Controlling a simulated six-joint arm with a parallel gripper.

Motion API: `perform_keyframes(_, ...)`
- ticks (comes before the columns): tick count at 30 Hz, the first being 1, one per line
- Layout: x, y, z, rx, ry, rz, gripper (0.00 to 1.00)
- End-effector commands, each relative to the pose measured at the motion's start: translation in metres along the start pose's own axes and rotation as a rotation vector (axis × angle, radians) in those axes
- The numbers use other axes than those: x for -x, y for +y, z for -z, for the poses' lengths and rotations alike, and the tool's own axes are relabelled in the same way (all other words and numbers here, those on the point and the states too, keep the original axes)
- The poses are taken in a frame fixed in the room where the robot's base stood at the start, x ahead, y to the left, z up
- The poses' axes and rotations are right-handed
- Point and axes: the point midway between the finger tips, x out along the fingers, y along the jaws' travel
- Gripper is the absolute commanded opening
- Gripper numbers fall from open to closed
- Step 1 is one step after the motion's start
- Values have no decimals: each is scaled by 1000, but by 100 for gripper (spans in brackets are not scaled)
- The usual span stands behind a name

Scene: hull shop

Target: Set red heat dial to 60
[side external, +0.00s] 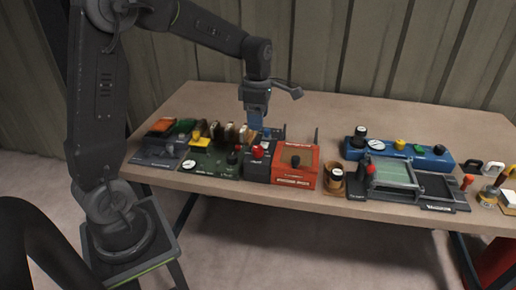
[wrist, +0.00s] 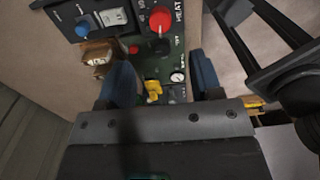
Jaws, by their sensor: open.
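The red heat dial (wrist: 160,18) is at the top of the wrist view, on a dark panel beside the word HEAT. Its pointer and scale are too small to read. A red knob (side external: 257,152) on a dark box in the side view looks like the same dial, but I cannot be sure.
A yellow part (wrist: 153,88) and a round gauge (wrist: 177,77) show between the fingers. A blue knob (wrist: 83,28) is at upper left. In the side view, a red box (side external: 306,178) and a blue panel (side external: 436,160) stand to the right.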

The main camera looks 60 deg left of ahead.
Motion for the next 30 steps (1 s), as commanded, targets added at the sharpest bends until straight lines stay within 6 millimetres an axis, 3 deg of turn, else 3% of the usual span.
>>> perform_keyframes(9, -67, -1, 0, -3, 2, 5, 59)
perform_keyframes(15, -95, -1, 0, -3, 1, 3, 59)
perform_keyframes(21, -106, 0, 0, -3, -1, 0, 59)
perform_keyframes(29, -106, 0, 0, -3, -1, 0, 59)
perform_keyframes(30, -106, 0, 0, -3, -1, 0, 55)
